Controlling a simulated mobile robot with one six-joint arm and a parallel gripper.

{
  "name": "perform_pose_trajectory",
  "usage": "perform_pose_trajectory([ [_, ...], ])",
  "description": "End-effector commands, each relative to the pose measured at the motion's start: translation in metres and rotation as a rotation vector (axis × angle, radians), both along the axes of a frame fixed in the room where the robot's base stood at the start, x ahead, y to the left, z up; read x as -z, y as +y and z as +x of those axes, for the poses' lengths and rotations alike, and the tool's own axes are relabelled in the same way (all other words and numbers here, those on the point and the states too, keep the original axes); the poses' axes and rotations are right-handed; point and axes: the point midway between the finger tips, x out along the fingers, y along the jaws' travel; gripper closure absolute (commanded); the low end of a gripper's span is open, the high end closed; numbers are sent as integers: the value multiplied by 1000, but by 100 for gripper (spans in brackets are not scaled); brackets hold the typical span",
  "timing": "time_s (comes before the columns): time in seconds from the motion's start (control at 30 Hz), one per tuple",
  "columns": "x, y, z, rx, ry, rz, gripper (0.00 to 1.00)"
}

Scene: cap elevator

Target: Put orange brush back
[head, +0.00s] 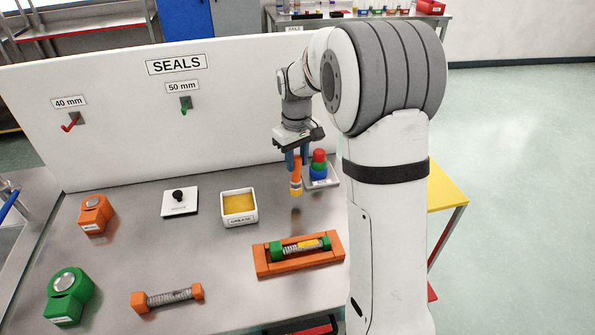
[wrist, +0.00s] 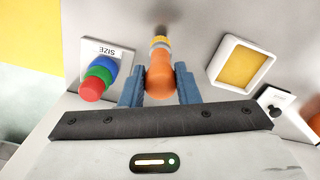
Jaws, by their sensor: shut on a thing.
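The orange brush (head: 296,175) is in my gripper (head: 296,158), between its two blue fingers. It hangs roughly upright with its pale yellow tip down, above the metal bench and apart from it. In the wrist view the brush (wrist: 160,78) shows its rounded orange handle end toward the camera, between the fingers of my gripper (wrist: 158,88). The white square grease tub (head: 224,208) with yellow filling stands to the left of the brush on the bench. The tub (wrist: 216,66) is to the right in the wrist view.
A SIZE plate (head: 332,181) with red, green and blue stacked pieces stands just right of the brush. A black-knobbed white plate (head: 180,207) is left of the tub. An orange cradle (head: 262,262) holds a green-ended threaded part in front. The SEALS panel (head: 230,90) stands behind.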

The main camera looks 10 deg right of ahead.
Motion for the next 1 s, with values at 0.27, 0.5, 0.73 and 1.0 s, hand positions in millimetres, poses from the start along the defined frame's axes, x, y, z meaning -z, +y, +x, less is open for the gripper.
perform_pose_trajectory([
  [0.27, 35, -1, -1, 2, 3, 0, 100],
  [0.5, 39, -2, 0, 3, 0, 0, 100],
  [0.73, 42, -2, 0, 3, 0, 0, 68],
  [1.0, 42, -2, 0, 4, 0, 0, 49],
])
